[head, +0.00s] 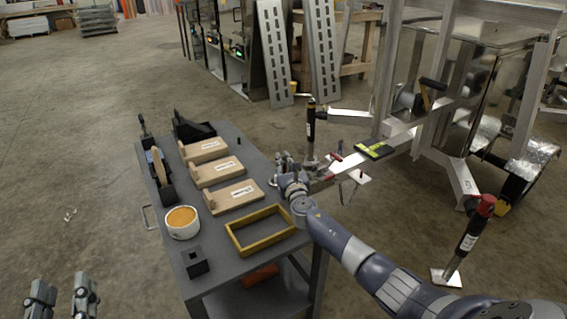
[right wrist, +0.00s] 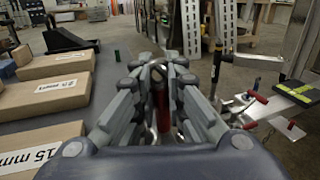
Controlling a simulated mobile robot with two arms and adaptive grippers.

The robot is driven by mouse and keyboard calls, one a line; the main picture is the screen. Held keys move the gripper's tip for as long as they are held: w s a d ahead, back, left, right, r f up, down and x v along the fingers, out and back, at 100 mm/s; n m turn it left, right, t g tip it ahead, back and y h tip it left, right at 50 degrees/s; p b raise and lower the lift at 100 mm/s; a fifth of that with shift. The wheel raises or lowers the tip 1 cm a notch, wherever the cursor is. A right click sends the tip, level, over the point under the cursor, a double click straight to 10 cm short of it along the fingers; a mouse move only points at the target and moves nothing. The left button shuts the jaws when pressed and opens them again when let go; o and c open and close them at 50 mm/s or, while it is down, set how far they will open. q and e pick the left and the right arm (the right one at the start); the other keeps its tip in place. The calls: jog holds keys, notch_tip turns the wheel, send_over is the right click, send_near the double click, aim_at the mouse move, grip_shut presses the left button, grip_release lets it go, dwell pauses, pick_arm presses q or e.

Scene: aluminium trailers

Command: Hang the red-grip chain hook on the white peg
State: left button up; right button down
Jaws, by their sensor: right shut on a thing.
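My right gripper (head: 286,163) is over the far right edge of the grey workbench, beside the trailer's tongue. In the right wrist view its fingers (right wrist: 160,85) are closed around a narrow thing with a red part (right wrist: 163,103). This fits the red-grip chain hook, but the fingers hide most of it. I cannot make out a white peg for certain in either view. Small red-ended parts (right wrist: 252,96) show on the trailer's tongue, to the right of the gripper. My left gripper (head: 62,300) is at the lower left over bare floor, its fingers apart and empty.
The grey workbench (head: 222,262) holds several labelled wooden blocks (head: 216,171), a yellow frame (head: 262,232), a white tub (head: 182,222) and a black square holder (head: 195,262). The aluminium trailer tongue (head: 400,138) and a black jack post (head: 310,128) stand close to the right gripper.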

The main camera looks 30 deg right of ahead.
jog(key=shift+r, duration=0.1)
jog(key=c, duration=1.6)
grip_release()
jog(key=shift+o, duration=0.2)
jog(key=shift+v, duration=3.75)
